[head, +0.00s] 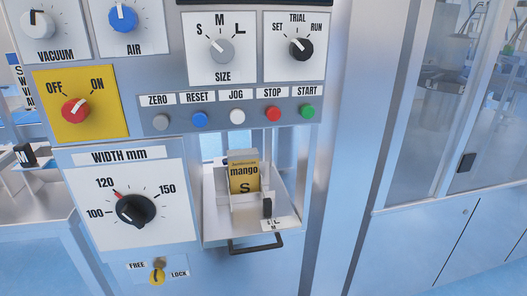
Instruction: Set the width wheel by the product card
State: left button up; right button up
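The width wheel (136,209) is a black knob on a white dial plate (172,180) headed WIDTH mm, at the lower left. The dial carries the labels 100, 120 and 150. A red mark (119,194) at the knob's upper left lies by the 120 label. A yellow card or pouch (244,177) reading "mango" and "S" stands upright in a metal tray (219,222) right of the dial; I cannot tell which it is. Below the dial is a small yellow FREE/LOCK knob (157,277); its setting is hard to read. Neither gripper is in view.
Above are a SIZE knob (220,50) turned toward S, a SET/TRIAL/RUN knob (301,49) turned toward SET, and a red OFF/ON switch (75,110) turned toward ON. A button row (238,117) runs beneath them. The tray's black handle (257,245) juts forward.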

aim_at(137, 211)
jog(key=k+j+u, duration=0.45)
jog(key=j+u, duration=0.2)
jog(key=k+j+u, duration=0.15)
jog(key=j+u, duration=0.15)
jog(key=j, duration=0.15)
